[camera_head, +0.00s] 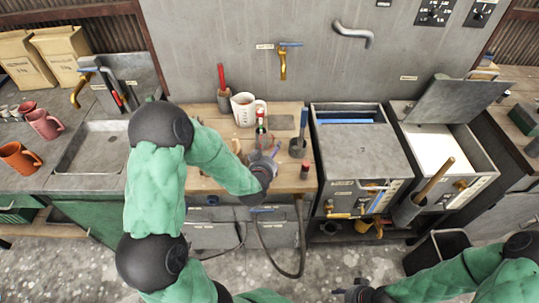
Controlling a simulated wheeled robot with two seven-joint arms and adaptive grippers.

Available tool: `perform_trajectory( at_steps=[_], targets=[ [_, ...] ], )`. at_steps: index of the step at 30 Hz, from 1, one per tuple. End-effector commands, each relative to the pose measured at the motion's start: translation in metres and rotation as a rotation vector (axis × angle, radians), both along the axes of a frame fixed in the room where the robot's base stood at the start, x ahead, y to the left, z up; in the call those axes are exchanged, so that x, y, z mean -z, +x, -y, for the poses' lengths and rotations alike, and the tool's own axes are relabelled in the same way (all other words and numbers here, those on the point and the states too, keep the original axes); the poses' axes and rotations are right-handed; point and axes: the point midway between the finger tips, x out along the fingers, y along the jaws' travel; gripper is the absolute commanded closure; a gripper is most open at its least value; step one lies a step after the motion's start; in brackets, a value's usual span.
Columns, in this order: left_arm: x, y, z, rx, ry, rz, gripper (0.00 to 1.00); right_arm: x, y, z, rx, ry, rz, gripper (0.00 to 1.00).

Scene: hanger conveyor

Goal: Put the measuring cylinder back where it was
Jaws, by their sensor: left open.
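My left gripper (264,158) is open over the wooden workbench (283,184), below the white mug (248,111). A small slim upright object with red and green parts (261,128) stands just beyond it. I cannot tell whether this is the measuring cylinder, or whether the gripper touches it. No clear measuring cylinder can be made out; my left arm hides part of the bench. My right gripper (352,293) is low at the bottom edge, away from the bench, and its fingers are too small and dark to read.
Right of the gripper stand a dark holder (298,148) and a red-topped blue object (304,169). A red-handled tool (222,88) stands at the back. A grey lidded unit (362,151) and an open-lidded tank (438,150) are right; a sink (98,148) and mugs are left.

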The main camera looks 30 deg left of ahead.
Motion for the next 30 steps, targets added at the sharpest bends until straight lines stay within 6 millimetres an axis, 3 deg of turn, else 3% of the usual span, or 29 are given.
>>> perform_trajectory(
  at_steps=[12,22,26,30],
  targets=[
    [-0.031,-0.068,0.021,0.000,0.000,-0.001,0.05,-0.013,0.000,0.000,0.000,0.000,0.000,0.57],
    [-0.044,-0.101,0.031,0.000,0.000,0.000,0.05,-0.018,0.000,0.000,0.000,0.000,0.000,0.57],
    [-0.038,-0.103,0.036,0.011,-0.017,-0.023,0.05,-0.018,0.000,0.000,0.000,0.000,0.000,0.57],
    [-0.008,-0.101,0.053,0.053,-0.081,-0.112,0.05,-0.018,0.000,0.000,0.000,0.000,0.000,0.57]
  ],
)
